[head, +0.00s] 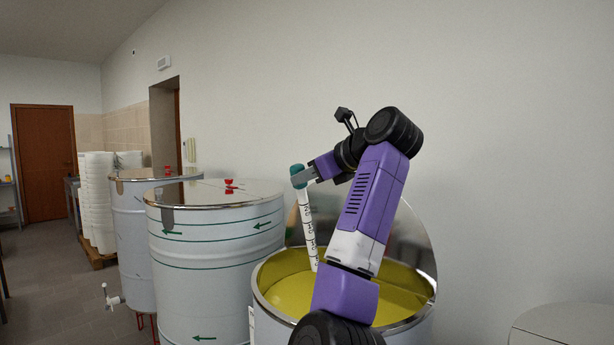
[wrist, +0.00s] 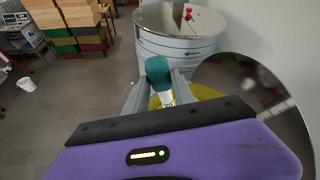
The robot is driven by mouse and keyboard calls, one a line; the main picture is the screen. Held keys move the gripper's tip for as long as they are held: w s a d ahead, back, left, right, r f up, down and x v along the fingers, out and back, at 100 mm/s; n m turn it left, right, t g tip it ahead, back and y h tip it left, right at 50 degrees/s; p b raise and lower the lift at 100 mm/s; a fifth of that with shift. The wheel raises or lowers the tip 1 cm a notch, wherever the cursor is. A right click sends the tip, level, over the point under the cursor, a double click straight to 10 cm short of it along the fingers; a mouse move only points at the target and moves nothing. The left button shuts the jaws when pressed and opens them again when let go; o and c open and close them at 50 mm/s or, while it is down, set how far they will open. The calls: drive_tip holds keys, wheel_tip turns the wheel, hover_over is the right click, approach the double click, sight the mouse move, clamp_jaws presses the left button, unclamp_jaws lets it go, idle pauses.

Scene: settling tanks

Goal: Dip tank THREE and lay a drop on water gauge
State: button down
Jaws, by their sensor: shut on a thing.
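My gripper (head: 303,177) is shut on a white dip tube with dark markings (head: 309,232), just below its green cap (head: 297,170). The tube hangs nearly upright, slightly tilted, over an open steel tank (head: 262,300) of yellow liquid (head: 290,292). Its lower end is at or just above the liquid; I cannot tell if it touches. In the wrist view the green cap (wrist: 158,70) sits between the two fingers, with the yellow liquid below. No tank number is readable. I do not see the water gauge.
A closed steel tank with green bands (head: 215,240) stands left of the open one, with another closed tank (head: 135,235) beyond. The open tank's lid (head: 410,235) stands raised behind it. White stacked buckets (head: 97,205) are at the far left. A pale round top (head: 565,325) is at lower right.

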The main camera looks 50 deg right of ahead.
sight(307, 216)
drive_tip(key=shift+f, duration=1.1)
wheel_tip(307, 216, down, 3)
drive_tip(key=b, duration=0.3)
drive_tip(key=shift+r, duration=0.15)
wheel_tip(307, 216, down, 14)
drive_tip(key=b, duration=0.5)
drive_tip(key=shift+r, duration=0.15)
idle(0.8)
drive_tip(key=shift+r+p, duration=3.85)
drive_tip(key=shift+r, duration=0.55)
wheel_tip(307, 216, up, 9)
drive_tip(key=shift+f, duration=0.2)
drive_tip(key=shift+a, duration=0.1)
